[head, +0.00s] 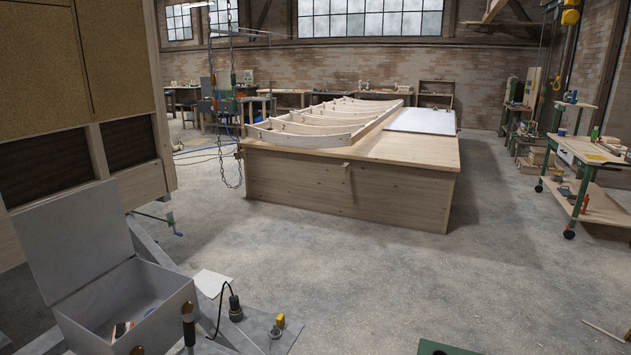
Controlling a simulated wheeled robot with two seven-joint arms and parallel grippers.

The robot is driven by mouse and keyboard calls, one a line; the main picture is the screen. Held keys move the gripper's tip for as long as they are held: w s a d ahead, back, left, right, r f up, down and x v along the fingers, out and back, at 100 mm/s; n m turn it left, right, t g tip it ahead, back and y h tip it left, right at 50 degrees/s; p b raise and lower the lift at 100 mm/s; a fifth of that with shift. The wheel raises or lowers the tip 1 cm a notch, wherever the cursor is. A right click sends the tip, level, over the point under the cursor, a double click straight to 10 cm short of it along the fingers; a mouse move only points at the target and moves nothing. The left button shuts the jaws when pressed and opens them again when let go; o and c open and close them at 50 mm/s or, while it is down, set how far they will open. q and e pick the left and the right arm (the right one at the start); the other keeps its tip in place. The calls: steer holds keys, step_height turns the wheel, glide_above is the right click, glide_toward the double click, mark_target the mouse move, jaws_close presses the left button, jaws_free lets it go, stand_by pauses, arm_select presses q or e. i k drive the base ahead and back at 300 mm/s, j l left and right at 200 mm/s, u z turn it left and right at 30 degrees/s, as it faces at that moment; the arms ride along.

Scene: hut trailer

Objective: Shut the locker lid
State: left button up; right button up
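The locker (165,319) is a grey open-topped box at the lower left of the head view, on the trailer's drawbar. Its lid (75,238) stands raised at the back left edge, tilted steeply, with its flat inner face towards me. The inside of the box is visible, with a few small items (122,329) near the front corner, one of them orange. Round brownish discs (189,308) sit on the front wall. Neither of my grippers shows in this view.
The hut trailer (140,187) rises behind the lid at left. A black cable with a plug (235,308) and a yellow-topped part (279,322) stand right of the locker. A large wooden bench (350,190) and a green trolley (575,195) stand farther off; open concrete floor lies between.

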mark_target(66, 242)
steer(key=u, duration=0.45)
steer(key=j+u, duration=0.1)
steer(key=u, duration=0.75)
steer(key=i+u, duration=0.1)
steer(key=u, duration=0.3)
steer(key=j+u, duration=0.1)
steer(key=u, duration=0.8)
steer(key=i+u, duration=0.1)
steer(key=i, duration=3.8)
steer(key=i+z, duration=0.25)
steer(key=z, duration=0.2)
steer(key=i+j+z, duration=0.2)
steer(key=z, duration=0.25)
steer(key=i+j+z, duration=0.2)
steer(key=z, duration=2.85)
steer(key=l, duration=0.85)
steer(key=i+z, duration=0.05)
